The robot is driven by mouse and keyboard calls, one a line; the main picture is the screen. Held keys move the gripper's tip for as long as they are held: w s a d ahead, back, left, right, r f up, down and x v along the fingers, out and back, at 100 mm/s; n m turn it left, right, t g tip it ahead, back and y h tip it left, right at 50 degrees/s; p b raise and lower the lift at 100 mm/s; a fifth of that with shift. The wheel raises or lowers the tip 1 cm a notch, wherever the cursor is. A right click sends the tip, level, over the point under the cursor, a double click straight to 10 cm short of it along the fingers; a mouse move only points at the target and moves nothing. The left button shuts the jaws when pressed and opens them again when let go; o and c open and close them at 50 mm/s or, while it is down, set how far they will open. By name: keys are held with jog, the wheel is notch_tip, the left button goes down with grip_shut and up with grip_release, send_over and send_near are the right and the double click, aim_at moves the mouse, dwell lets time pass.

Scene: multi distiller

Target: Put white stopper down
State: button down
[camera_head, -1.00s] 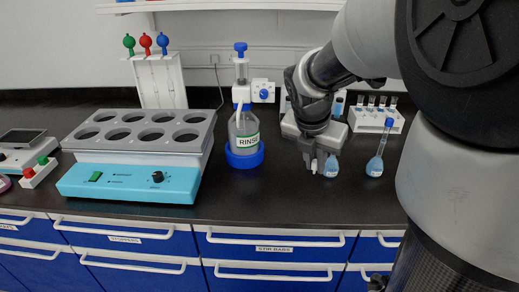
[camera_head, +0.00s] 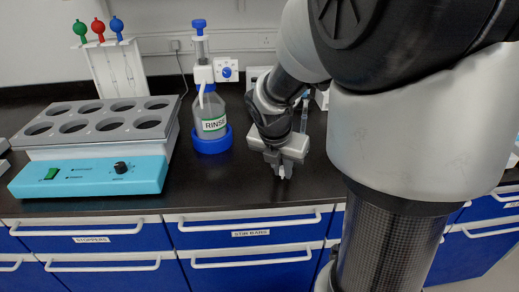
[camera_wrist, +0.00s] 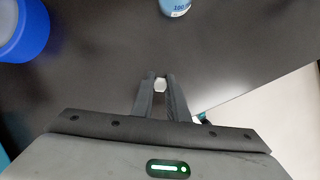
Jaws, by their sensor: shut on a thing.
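My gripper (camera_head: 281,176) is over the front part of the black counter, right of the rinse bottle, with its fingers pointing down. In the wrist view the fingers (camera_wrist: 161,84) are close together and shut on a small white stopper (camera_wrist: 161,85). The stopper also shows in the head view as a small white tip (camera_head: 282,172) under the fingers. Whether the stopper touches the counter I cannot tell.
The rinse bottle (camera_head: 211,122) stands in a blue base to the left. A heating block with a blue front (camera_head: 90,178) is further left. A blue-labelled vessel (camera_wrist: 175,6) is at the wrist view's top. The black counter (camera_wrist: 240,50) is bare around my gripper. Drawers lie below its front edge.

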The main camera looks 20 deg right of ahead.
jog(key=c, duration=1.7)
grip_release()
jog(key=shift+f, duration=0.1)
